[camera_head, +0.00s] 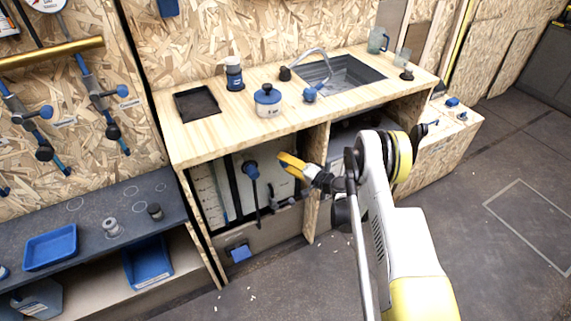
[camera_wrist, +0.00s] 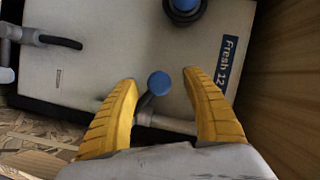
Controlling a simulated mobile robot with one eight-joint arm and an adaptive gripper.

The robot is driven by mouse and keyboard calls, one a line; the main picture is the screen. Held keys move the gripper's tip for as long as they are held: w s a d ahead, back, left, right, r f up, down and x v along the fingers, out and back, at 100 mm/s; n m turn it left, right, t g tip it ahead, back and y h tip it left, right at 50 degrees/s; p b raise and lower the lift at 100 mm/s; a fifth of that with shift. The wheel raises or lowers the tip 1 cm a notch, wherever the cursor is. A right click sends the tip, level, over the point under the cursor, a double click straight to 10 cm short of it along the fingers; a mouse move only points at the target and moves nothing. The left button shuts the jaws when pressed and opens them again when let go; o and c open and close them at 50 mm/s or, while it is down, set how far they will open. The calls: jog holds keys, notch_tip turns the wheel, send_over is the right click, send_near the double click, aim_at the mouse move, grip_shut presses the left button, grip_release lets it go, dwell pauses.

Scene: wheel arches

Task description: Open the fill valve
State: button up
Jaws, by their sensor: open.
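A blue round knob (camera_wrist: 159,83) on a dark lever, apparently the fill valve, sits on a light pipe low on the white tank marked "Fresh 12" (camera_wrist: 130,45). The tank also shows under the counter in the head view (camera_head: 272,172). My gripper (camera_wrist: 160,77) is open and empty. Its two yellow fingers lie to either side of the knob in the wrist view, with gaps at both sides; I cannot tell how far beyond the fingertips the knob is. In the head view my gripper (camera_head: 287,164) is at the open cabinet front, and the knob cannot be made out.
A blue-capped fitting (camera_wrist: 185,6) is on the tank above the knob. A wooden divider (camera_head: 316,180) stands close right of my gripper. The wooden counter (camera_head: 215,134) overhangs above, with a sink (camera_head: 345,75). A dark hose (camera_wrist: 58,41) is at left in the wrist view.

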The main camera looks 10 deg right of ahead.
notch_tip(320, 180, up, 10)
jog(key=shift+s+f, duration=0.1)
jog(key=shift+s, duration=0.05)
jog(key=shift+w+f, duration=0.1)
jog(key=shift+w, duration=0.1)
